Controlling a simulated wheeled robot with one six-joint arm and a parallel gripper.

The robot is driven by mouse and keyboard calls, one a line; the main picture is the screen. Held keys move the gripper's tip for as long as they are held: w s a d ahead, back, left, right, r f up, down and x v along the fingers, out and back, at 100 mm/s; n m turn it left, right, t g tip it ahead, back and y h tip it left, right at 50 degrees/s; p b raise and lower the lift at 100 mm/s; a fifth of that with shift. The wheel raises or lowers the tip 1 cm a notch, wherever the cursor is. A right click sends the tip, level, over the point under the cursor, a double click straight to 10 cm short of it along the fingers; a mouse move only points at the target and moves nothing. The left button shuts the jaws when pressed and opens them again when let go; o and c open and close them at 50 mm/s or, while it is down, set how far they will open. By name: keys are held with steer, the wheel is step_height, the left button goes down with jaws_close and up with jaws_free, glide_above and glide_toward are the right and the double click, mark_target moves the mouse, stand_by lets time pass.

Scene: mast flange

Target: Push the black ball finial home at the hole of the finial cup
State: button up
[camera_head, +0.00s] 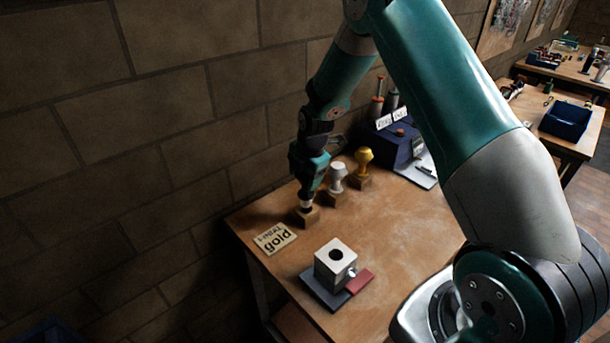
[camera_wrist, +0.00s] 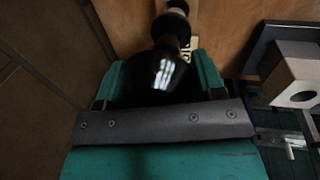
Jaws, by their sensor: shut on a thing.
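My gripper (camera_head: 308,190) points down over a small wooden block (camera_head: 307,217) near the wall side of the table. It is shut on the black ball finial (camera_wrist: 160,75), whose round glossy head sits between the green jaws in the wrist view. The finial's narrower stem runs down to the block; whether it still rests in it I cannot tell. The finial cup (camera_head: 335,265) is a pale cube with a dark round hole in its top, standing apart from my gripper, nearer the table's front. Part of the cup also shows at the right of the wrist view (camera_wrist: 297,72).
A white finial (camera_head: 338,178) and a gold finial (camera_head: 363,160) stand on blocks beside my gripper. The cup stands on a dark plate (camera_head: 325,292) with a red patch. A blue box (camera_head: 388,147) stands behind.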

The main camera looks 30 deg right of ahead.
mark_target(305, 194)
steer(key=shift+f+b, duration=2.1)
steer(key=shift+f, duration=0.6)
steer(key=o, duration=1.1)
steer(key=shift+c, duration=0.2)
steer(key=s+r+b, duration=0.3)
steer(key=r, duration=1.4)
steer(key=shift+d, duration=0.45)
steer(key=shift+s+r, duration=0.1)
steer(key=shift+s, duration=0.05)
